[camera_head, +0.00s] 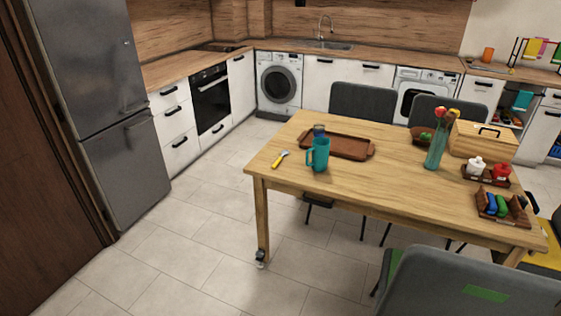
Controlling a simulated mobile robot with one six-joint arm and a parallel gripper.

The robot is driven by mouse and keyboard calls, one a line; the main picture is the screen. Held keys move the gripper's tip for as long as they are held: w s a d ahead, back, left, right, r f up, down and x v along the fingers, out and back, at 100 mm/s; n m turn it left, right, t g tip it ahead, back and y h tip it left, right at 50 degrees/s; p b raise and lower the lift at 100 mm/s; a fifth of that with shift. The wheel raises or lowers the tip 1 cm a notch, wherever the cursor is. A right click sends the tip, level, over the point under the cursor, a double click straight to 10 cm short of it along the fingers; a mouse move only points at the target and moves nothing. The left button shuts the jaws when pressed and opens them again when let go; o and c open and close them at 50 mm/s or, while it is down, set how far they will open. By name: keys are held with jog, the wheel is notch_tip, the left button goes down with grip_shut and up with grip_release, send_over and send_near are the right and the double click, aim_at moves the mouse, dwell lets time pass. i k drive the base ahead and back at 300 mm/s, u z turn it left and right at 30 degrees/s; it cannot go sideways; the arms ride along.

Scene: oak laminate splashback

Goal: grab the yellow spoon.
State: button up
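A small utensil with a yellow handle (277,162), which looks like the yellow spoon, lies on the wooden dining table (330,188) near its left edge. Its other end is pale and points to the upper right; its exact shape is too small to tell. Nothing covers it. A teal mug (318,154) stands a short way to its right, apart from it. My gripper is not in view.
A brown tray (345,146) lies behind the mug. A vase, a wooden box and condiment holders stand on the table's right half. Grey chairs (470,284) stand at the front right and behind. The tiled floor (185,245) left of the table is clear, bounded by a fridge (100,110).

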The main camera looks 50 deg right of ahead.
aim_at(285, 152)
jog(key=i, duration=0.9)
jog(key=u, duration=0.05)
